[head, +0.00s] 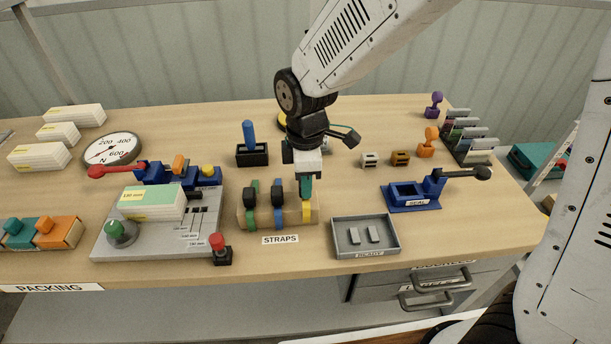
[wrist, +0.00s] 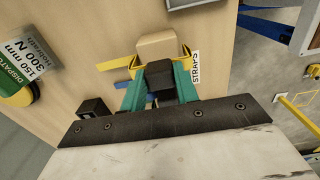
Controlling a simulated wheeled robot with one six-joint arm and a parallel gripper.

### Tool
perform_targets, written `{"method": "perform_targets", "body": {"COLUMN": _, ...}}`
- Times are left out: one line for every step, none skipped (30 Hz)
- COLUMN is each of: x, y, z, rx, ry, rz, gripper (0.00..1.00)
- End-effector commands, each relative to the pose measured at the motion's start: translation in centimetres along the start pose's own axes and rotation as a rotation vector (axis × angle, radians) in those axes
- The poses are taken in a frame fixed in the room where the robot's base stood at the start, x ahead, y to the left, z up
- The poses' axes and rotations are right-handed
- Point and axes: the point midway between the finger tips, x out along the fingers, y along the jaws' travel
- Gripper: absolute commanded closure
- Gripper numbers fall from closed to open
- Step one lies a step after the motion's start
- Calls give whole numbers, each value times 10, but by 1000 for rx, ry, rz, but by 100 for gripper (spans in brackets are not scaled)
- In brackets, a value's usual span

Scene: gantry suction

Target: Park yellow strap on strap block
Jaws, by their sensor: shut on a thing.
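The yellow strap (head: 306,212) is at the right end of the tan, rounded strap block (head: 293,216) in the head view. It appears to straddle the block, but I cannot tell whether it bears on it fully. My gripper (head: 305,187) points down over it with teal fingers. In the wrist view my gripper (wrist: 159,83) is shut on the strap's black buckle (wrist: 159,76). The yellow band (wrist: 114,63) spreads to both sides beyond the fingers, beside the block's end (wrist: 157,45). A green strap (head: 251,211) and a blue strap (head: 278,212) sit on the block to the left.
A grey READY tray (head: 341,246) holding two small grey pieces stands just right of the block. The grey tensioning station (head: 112,240) with a boxed stack is on the left. A blue SEAL tool (head: 411,208) stands right. A black holder (head: 252,159) is behind.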

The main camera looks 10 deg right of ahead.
Motion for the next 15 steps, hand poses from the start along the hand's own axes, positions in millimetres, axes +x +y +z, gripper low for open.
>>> {"method": "perform_targets", "body": {"x": 1, "y": 0, "z": 0, "rx": 0, "ry": 0, "rz": 0, "gripper": 93}}
{"method": "perform_targets", "body": {"x": 2, "y": 0, "z": 0, "rx": 0, "ry": 0, "rz": 0, "gripper": 93}}
{"method": "perform_targets", "body": {"x": 3, "y": 0, "z": 0, "rx": 0, "ry": 0, "rz": 0, "gripper": 93}}
{"method": "perform_targets", "body": {"x": 4, "y": 0, "z": 0, "rx": 0, "ry": 0, "rz": 0, "gripper": 93}}
{"method": "perform_targets", "body": {"x": 5, "y": 0, "z": 0, "rx": 0, "ry": 0, "rz": 0, "gripper": 93}}
{"method": "perform_targets", "body": {"x": 6, "y": 0, "z": 0, "rx": 0, "ry": 0, "rz": 0, "gripper": 93}}
{"method": "perform_targets", "body": {"x": 7, "y": 0, "z": 0, "rx": 0, "ry": 0, "rz": 0, "gripper": 93}}
{"method": "perform_targets", "body": {"x": 8, "y": 0, "z": 0, "rx": 0, "ry": 0, "rz": 0, "gripper": 93}}
{"method": "perform_targets", "body": {"x": 8, "y": 0, "z": 0, "rx": 0, "ry": 0, "rz": -1, "gripper": 93}}
{"method": "perform_targets", "body": {"x": 9, "y": 0, "z": 0, "rx": 0, "ry": 0, "rz": -1, "gripper": 93}}
{"method": "perform_targets", "body": {"x": 10, "y": 0, "z": 0, "rx": 0, "ry": -1, "rz": -1, "gripper": 93}}
{"method": "perform_targets", "body": {"x": 11, "y": 0, "z": 0, "rx": 0, "ry": -1, "rz": -1, "gripper": 93}}
{"method": "perform_targets", "body": {"x": 12, "y": 0, "z": 0, "rx": 0, "ry": -1, "rz": -1, "gripper": 93}}
{"method": "perform_targets", "body": {"x": 12, "y": 0, "z": 0, "rx": 0, "ry": -1, "rz": -1, "gripper": 93}}
{"method": "perform_targets", "body": {"x": 14, "y": 0, "z": 0, "rx": 0, "ry": -1, "rz": -1, "gripper": 93}}
